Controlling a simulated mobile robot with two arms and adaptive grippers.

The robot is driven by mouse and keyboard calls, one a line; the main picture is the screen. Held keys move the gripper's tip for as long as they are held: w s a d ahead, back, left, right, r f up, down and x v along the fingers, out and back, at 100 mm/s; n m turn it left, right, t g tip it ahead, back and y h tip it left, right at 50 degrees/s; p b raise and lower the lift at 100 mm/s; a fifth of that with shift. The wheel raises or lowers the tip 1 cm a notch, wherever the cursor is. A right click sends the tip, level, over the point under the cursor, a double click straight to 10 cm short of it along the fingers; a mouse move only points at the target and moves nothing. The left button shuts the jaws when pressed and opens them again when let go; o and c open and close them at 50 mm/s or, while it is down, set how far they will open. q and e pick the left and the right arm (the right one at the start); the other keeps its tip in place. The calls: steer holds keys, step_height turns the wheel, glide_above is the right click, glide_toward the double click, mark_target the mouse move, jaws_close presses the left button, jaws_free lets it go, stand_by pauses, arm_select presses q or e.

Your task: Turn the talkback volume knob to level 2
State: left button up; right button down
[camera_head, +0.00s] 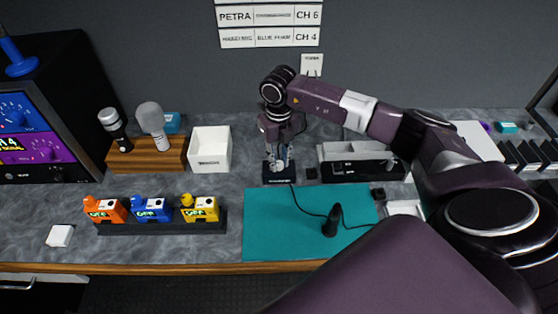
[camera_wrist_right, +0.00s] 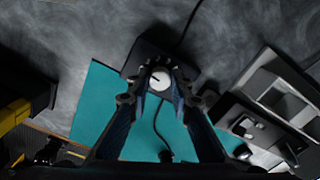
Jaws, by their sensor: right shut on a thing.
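The talkback volume knob (camera_wrist_right: 159,80) is a small round light-grey knob with a dark pointer line, seen between my fingertips in the right wrist view. It sits on a dark box (camera_wrist_right: 143,52), which also shows in the head view (camera_head: 279,180) at the back edge of the teal mat. My right gripper (camera_head: 277,162) points down over this box and is shut on the knob; in the wrist view its fingers (camera_wrist_right: 160,72) stand on both sides of it. The level marks are too small to read. My left gripper is not in view.
A teal mat (camera_head: 270,230) with a small black microphone (camera_head: 331,222) and its cable lies in front. A grey-and-black tray unit (camera_head: 345,170) stands right of the box. A white bin (camera_head: 209,150) and a rack of coloured packs (camera_head: 160,228) stand to the left.

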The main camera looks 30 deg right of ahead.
mark_target(279, 163)
steer(key=m+b, duration=0.1)
steer(key=m, duration=0.9)
steer(key=shift+b, duration=0.4)
steer(key=shift+r+m, duration=0.1)
steer(key=shift+m, duration=0.2)
steer(key=c, duration=1.7)
jaws_free()
steer(key=shift+c, duration=0.2)
step_height(279, 163, up, 12)
